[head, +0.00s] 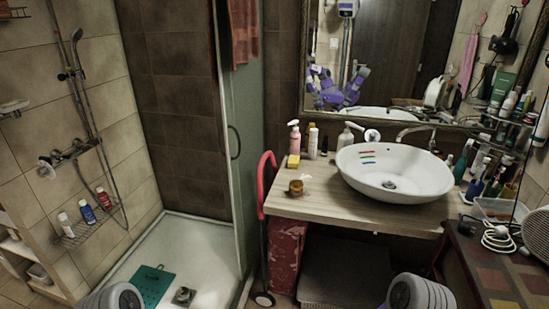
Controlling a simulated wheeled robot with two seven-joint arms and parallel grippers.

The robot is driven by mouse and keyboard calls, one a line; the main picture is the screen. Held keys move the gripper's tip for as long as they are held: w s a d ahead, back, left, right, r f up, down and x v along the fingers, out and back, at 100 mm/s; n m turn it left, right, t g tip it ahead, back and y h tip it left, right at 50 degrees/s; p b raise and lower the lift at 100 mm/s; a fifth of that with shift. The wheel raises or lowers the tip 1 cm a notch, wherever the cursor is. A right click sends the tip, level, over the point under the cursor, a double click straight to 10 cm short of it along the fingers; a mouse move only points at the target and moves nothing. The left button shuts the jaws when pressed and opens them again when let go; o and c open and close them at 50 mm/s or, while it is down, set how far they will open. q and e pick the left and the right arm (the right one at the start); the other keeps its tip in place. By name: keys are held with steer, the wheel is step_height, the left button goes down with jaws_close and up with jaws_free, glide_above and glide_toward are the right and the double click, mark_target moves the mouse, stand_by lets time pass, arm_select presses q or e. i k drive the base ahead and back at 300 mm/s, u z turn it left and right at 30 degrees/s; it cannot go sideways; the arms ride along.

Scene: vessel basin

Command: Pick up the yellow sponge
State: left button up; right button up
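The yellow sponge (293,161) stands on the wooden counter (330,199), near its left end. It is small and block-shaped, below a pink pump bottle (294,138) in the picture. It is in plain view, with nothing holding it. Neither of my grippers shows directly in the head view. Only rounded grey parts of my arms show at the bottom edge, left and right of the middle, well apart from the sponge.
A white basin (393,172) with coloured stripes sits right of the sponge. An amber jar (296,188) stands in front of the sponge. Several bottles stand behind it. A glass shower door (238,130) and a red folded frame (266,185) are to the left.

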mark_target(293, 161)
steer(key=z, duration=0.2)
steer(key=i, duration=0.95)
steer(key=z, duration=0.65)
